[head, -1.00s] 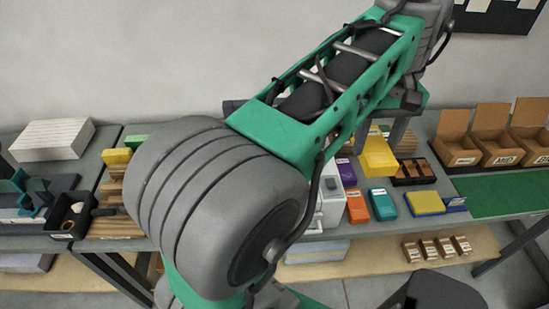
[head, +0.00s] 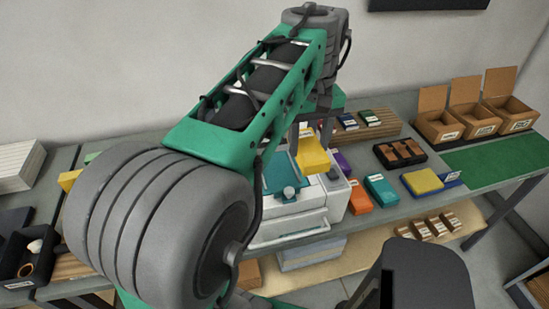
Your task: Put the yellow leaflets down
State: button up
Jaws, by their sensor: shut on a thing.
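My gripper (head: 311,137) is partly hidden behind my own arm. It is shut on a yellow stack of leaflets (head: 312,157), held above the table beside the white machine.
A white machine with a teal top (head: 283,172) stands under the arm. Purple (head: 342,163), orange (head: 359,198) and teal (head: 381,189) stacks lie right of it. A black tray (head: 400,153), cardboard boxes (head: 437,126) and a clear green mat (head: 495,157) are farther right.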

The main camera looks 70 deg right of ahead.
jog(key=w+d+f, duration=0.1)
jog(key=w+f, duration=0.1)
jog(key=w+d+f+p, duration=0.1)
jog(key=w+f, duration=0.1)
jog(key=w, duration=0.1)
jog(key=w+d+f, duration=0.1)
jog(key=w+f, duration=0.1)
jog(key=f, duration=0.1)
jog(key=shift+w+f+p, duration=0.1)
jog(key=shift+w+p, duration=0.25)
jog(key=shift+p, duration=0.05)
notch_tip(320, 180, down, 3)
jog(key=shift+r, duration=0.1)
jog(key=shift+f, duration=0.35)
jog(key=o, duration=1.5)
jog(key=shift+r, duration=0.1)
